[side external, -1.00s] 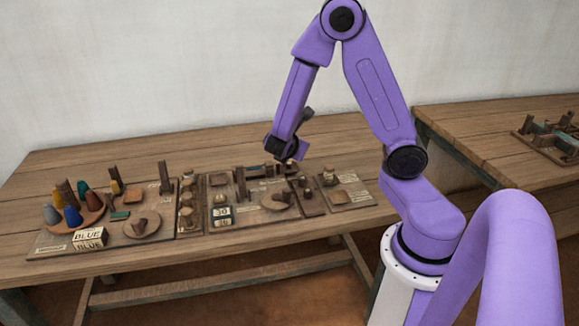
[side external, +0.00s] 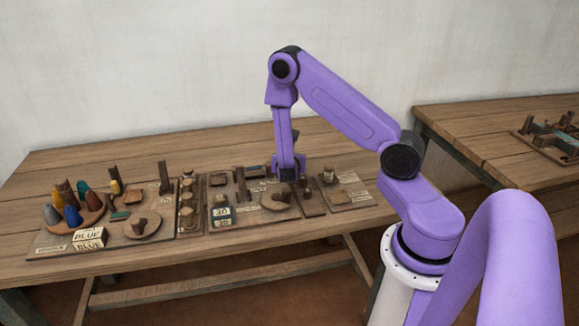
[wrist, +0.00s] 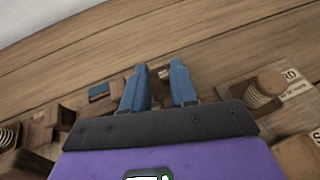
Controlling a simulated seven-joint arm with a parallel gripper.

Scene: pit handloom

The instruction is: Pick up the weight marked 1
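My gripper (side external: 288,172) points down over the back right part of the middle board (side external: 215,182) in the side view. In the wrist view its two blue-grey fingers (wrist: 164,78) stand apart, with table wood and a small brown piece showing in the gap. I cannot tell whether the fingers touch that piece. No mark 1 is readable in either view, so I cannot single out that weight.
A coil-wound spool (wrist: 264,90) stands right of the fingers. Bare table lies behind.

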